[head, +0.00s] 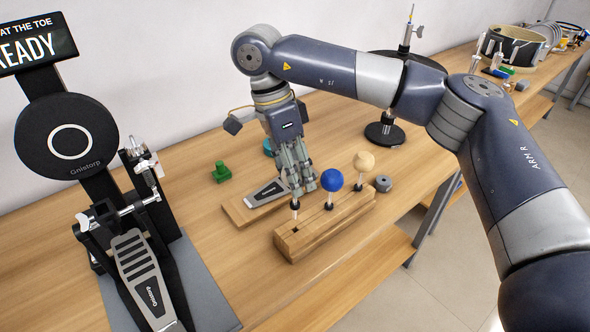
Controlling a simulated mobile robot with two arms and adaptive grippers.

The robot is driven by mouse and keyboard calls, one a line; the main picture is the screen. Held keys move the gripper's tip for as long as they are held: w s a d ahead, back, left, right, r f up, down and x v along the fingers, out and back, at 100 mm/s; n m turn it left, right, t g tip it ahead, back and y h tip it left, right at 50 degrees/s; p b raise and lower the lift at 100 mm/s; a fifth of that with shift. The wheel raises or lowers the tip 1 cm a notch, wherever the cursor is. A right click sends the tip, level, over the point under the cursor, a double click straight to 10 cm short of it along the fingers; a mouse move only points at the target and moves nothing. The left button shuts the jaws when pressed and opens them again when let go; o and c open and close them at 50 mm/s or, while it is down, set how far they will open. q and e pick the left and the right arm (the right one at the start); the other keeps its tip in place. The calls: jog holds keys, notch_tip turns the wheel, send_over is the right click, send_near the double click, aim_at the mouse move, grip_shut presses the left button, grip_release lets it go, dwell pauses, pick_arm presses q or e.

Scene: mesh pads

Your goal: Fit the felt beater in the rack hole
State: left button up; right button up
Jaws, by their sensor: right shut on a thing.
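The wooden rack (328,229) is a long block on the bench, with a dark hole (295,230) showing at its near left end. A beater with a blue ball head (332,180) and one with a pale wooden ball head (363,161) stand upright in its other places. My right gripper (298,186) is over the left end of the rack, shut on a beater whose thin shaft (295,212) points down at that hole. The beater's head is hidden by the fingers, so I cannot see the felt.
A bass drum pedal (140,268) with a round black pad (68,140) stands at left. A small footplate on a wooden board (238,211), a green piece (221,172) and a grey cylinder (383,183) lie near the rack. A black round-based stand (384,134) is behind.

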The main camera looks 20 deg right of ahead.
aim_at(295, 203)
jog(key=shift+f+b, duration=1.45)
jog(key=shift+f, duration=0.8)
jog(key=shift+f+b, duration=1.1)
jog(key=shift+f, duration=0.5)
jog(key=o, duration=1.2)
jog(key=shift+r, duration=0.15)
